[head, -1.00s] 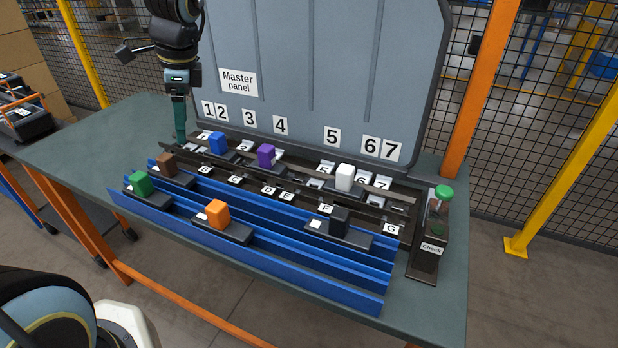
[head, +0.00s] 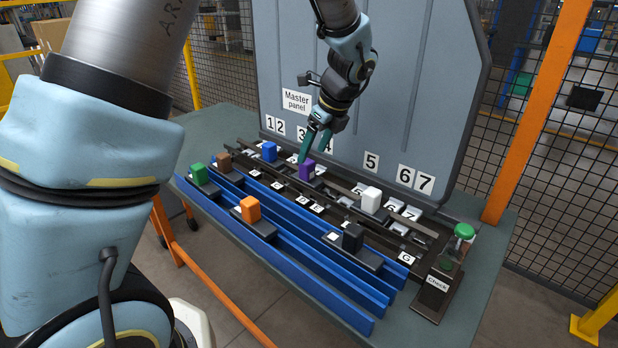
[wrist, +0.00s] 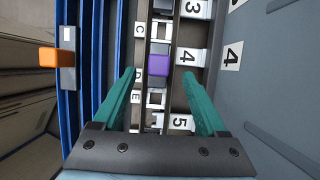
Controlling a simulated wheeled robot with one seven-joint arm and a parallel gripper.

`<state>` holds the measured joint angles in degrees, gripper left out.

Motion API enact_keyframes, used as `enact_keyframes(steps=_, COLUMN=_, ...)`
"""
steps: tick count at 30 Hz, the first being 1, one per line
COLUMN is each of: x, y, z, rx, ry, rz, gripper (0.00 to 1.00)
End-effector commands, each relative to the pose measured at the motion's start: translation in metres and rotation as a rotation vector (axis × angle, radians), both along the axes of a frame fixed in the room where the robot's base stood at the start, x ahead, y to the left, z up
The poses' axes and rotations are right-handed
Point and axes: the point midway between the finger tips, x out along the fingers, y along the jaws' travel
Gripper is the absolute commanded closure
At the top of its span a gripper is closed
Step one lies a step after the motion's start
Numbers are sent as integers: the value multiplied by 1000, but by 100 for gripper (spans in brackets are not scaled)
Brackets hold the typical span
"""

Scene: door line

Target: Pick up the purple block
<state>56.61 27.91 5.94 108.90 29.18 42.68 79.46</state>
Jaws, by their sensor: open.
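The purple block (head: 307,169) stands on a dark carrier in the back rail, below the number 4 label. In the wrist view the purple block (wrist: 158,66) lies between the lines of the two teal fingers, a little beyond their tips. My gripper (head: 315,150) is open and empty, just above and behind the purple block in the head view. In the wrist view my gripper (wrist: 158,72) has its fingers wide apart, one on each side of the block. I see no contact with the block.
A blue block (head: 269,151) and a white block (head: 371,199) stand in the same back row. Brown (head: 223,161), green (head: 198,173), orange (head: 250,208) and black (head: 352,238) blocks stand nearer the front. The upright panel (head: 400,100) rises close behind the rails.

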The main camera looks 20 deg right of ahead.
Motion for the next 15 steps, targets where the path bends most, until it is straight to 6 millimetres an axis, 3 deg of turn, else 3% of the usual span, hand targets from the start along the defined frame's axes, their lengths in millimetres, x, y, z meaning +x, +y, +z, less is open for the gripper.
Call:
enact_keyframes(steps=9, x=11, y=8, z=-38, rx=3, ry=2, rz=2, gripper=25)
enact_keyframes(steps=15, x=15, y=10, z=-49, rx=0, ry=0, rz=1, gripper=25)
